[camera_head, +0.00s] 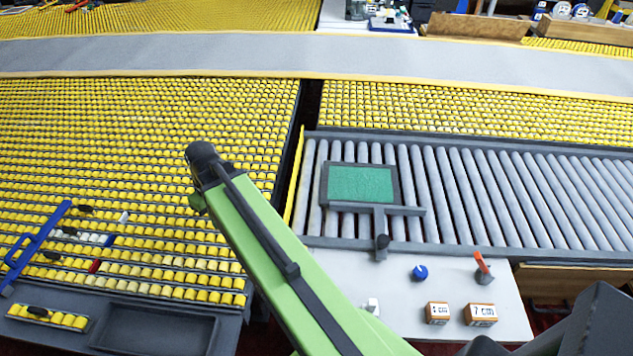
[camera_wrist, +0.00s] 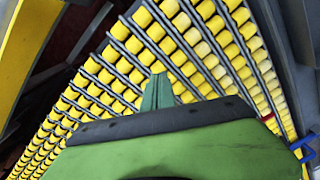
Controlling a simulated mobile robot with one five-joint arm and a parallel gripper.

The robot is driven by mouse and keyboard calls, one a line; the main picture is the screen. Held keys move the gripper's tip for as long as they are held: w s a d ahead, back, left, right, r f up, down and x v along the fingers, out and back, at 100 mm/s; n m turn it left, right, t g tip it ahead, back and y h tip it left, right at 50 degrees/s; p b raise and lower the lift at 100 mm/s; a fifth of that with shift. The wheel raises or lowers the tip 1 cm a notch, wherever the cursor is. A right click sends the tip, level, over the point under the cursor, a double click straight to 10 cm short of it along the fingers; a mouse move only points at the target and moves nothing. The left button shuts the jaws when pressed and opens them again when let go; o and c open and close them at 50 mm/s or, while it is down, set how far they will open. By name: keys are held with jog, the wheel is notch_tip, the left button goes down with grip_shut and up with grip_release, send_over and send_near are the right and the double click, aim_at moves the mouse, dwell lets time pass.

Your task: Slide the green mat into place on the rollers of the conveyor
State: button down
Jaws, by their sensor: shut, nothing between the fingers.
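The green mat (camera_head: 362,184) lies flat inside a dark grey frame (camera_head: 324,186) on the left part of the grey roller conveyor (camera_head: 462,190). A grey T-shaped handle (camera_head: 380,222) extends from the frame's near side to a dark knob over the white panel. My gripper (camera_head: 197,204) is left of the conveyor, above the yellow roller bed, clearly apart from the mat. In the wrist view its green fingers (camera_wrist: 158,90) are together and empty, with yellow rollers behind them. The mat is not in the wrist view.
A yellow strip (camera_head: 295,180) edges the conveyor's left end, beside a dark gap. A blue knob (camera_head: 419,272), an orange-handled lever (camera_head: 482,266) and two small marked blocks (camera_head: 480,314) are on the white panel (camera_head: 395,294). A blue tool (camera_head: 38,240) lies at far left. Rollers right of the frame are clear.

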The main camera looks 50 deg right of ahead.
jog(key=d+r+n+t+y, duration=0.1)
jog(key=d+n, duration=0.1)
jog(key=d, duration=1.4)
jog(key=r+n+t+p, duration=0.1)
jog(key=r+n+t, duration=0.1)
jog(key=n, duration=0.2)
send_over(315, 190)
jog(key=shift+y, duration=0.3)
jog(key=b+x, duration=0.6)
jog(key=x, duration=0.1)
jog(key=b+x, duration=0.3)
jog(key=shift+s+d+f+b, duration=0.3)
jog(key=shift+d+f+b, duration=0.05)
jog(key=shift+f, duration=0.05)
jog(key=shift+s+d+r, duration=0.15)
jog(key=shift+s+d, duration=0.4)
jog(key=shift+s, duration=0.2)
jog(key=shift+s+d+r, duration=0.15)
jog(key=shift+s+d, duration=0.45)
jog(key=shift+s, duration=0.1)
